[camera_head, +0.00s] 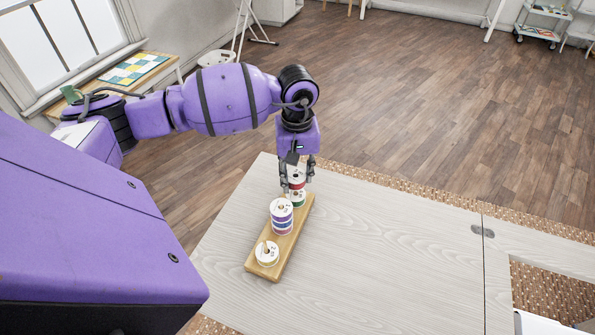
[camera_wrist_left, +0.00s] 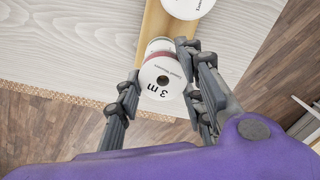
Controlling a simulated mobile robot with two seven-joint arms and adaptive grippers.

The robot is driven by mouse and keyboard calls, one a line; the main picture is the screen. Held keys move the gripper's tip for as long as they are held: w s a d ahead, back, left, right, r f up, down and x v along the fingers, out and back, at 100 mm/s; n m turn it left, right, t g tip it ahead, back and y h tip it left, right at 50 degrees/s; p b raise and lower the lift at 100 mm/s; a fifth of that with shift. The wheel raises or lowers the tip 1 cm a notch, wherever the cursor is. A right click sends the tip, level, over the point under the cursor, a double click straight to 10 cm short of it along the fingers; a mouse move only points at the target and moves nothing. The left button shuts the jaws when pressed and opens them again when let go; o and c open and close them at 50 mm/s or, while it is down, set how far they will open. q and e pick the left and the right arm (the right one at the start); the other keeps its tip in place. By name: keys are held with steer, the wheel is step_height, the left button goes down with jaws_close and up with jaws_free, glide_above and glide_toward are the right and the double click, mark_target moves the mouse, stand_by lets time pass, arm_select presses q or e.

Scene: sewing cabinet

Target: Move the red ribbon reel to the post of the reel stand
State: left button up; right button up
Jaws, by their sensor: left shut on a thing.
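The red ribbon reel (camera_head: 297,184) has white flanges and is between the fingers of my left gripper (camera_head: 297,186), which is shut on it. In the left wrist view the reel's white face (camera_wrist_left: 162,84) reads "3 m", with a red edge behind it. It is over the far end of the wooden reel stand (camera_head: 256,268), directly above a green reel (camera_head: 298,200). I cannot tell whether the two reels touch, or whether the post is inside the red reel's hole. My left gripper (camera_wrist_left: 160,92) also shows in the wrist view. My right gripper is out of view.
The pale tabletop (camera_head: 380,260) is clear to the right, up to a hinge (camera_head: 482,231) and a recessed opening (camera_head: 555,292).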

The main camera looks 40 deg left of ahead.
arm_select(q)
steer(key=shift+f, duration=0.2)
steer(key=o, duration=1.1)
steer(key=shift+r, duration=0.15)
step_height(320, 180, up, 12)
steer(key=shift+f, duration=0.1)
